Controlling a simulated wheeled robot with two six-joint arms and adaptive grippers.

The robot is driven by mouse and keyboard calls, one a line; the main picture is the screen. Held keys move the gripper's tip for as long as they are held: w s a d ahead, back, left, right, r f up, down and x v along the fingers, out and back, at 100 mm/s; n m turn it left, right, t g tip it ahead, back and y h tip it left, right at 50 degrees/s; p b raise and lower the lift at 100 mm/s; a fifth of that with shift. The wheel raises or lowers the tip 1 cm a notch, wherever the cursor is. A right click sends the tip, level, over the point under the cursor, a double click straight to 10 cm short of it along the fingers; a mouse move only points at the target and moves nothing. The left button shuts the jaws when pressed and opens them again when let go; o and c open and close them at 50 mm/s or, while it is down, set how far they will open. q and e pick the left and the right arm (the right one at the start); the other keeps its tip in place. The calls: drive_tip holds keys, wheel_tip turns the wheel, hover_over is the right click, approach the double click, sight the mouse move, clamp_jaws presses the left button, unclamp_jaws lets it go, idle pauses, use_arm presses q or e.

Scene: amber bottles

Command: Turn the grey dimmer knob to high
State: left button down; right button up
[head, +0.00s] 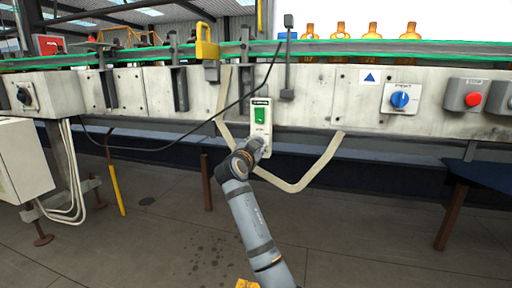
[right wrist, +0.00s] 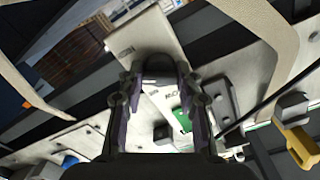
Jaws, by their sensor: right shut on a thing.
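My right gripper (head: 258,146) is at the panel's lower part, below the green switch, and covers the knob there in the head view. In the right wrist view, the panel (right wrist: 146,37) lies ahead, with the green switch (right wrist: 183,121) beyond the fingers. The grey dimmer knob (right wrist: 160,73) sits between my right fingertips, which are shut on it. Its pointer direction is not readable. My left gripper is out of view.
A bent pale guard bar (head: 310,180) runs around the panel below and to its right. A black cable (head: 170,148) hangs at the left. A blue knob (head: 400,99) and a red button (head: 473,99) are further right. Amber bottles (head: 375,31) stand on the conveyor.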

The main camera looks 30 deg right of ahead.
drive_tip(key=o, duration=1.2)
drive_tip(key=shift+c, duration=0.2)
drive_tip(key=v, duration=1.2)
